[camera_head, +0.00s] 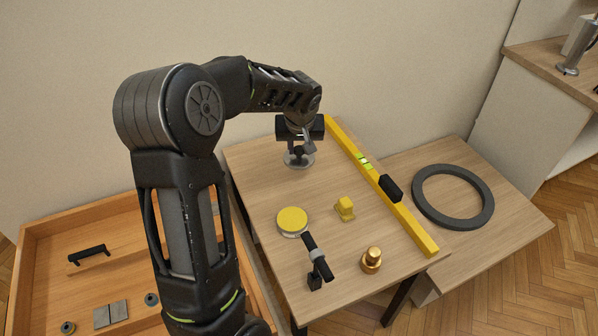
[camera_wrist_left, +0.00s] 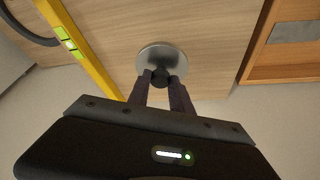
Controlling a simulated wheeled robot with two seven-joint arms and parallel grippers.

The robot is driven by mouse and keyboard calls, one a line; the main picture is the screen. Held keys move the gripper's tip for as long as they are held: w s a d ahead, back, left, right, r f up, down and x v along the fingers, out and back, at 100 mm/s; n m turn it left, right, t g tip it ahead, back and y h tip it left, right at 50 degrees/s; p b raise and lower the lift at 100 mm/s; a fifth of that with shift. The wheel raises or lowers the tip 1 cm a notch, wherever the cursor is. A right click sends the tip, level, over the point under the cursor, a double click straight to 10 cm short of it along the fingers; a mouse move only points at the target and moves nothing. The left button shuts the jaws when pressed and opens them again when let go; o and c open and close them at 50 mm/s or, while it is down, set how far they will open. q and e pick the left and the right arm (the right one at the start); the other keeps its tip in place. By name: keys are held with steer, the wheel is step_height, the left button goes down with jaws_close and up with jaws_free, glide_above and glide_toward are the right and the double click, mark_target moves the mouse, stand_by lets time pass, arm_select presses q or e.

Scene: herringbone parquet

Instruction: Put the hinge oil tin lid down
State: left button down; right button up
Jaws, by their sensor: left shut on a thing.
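My left gripper (camera_head: 299,146) is over the far part of the wooden table, pointing down. It is shut on the dark knob of a round silver-grey lid (camera_head: 297,161). In the left wrist view the lid (camera_wrist_left: 160,52) lies flat beyond the fingertips (camera_wrist_left: 160,82), with the black knob between them. Whether the lid touches the table top or hangs just above it I cannot tell. A round tin with a yellow top (camera_head: 292,220) stands nearer on the same table, apart from the lid. My right gripper is not in view.
A yellow spirit level (camera_head: 375,180) lies along the table's right side. A small yellow block (camera_head: 345,208), a black-handled tool (camera_head: 315,258) and a brass piece (camera_head: 371,260) stand nearer. A grey ring (camera_head: 420,207) lies on the right-hand surface. A wooden tray (camera_head: 40,240) is at left.

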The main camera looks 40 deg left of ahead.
mark_target(299, 154)
arm_select(q)
steer(key=shift+f, duration=1.9)
steer(key=shift+f+b, duration=0.35)
steer(key=shift+f, duration=1.5)
steer(key=shift+f, duration=0.2)
steer(key=c, duration=1.2)
jaws_free()
steer(key=shift+r, duration=0.1)
steer(key=shift+o, duration=0.2)
steer(key=shift+r, duration=0.25)
steer(key=p+v, duration=0.1)
steer(key=v, duration=1)
steer(key=shift+s+d+r, duration=0.15)
steer(key=shift+d+r, duration=0.05)
steer(key=shift+r, duration=0.1)
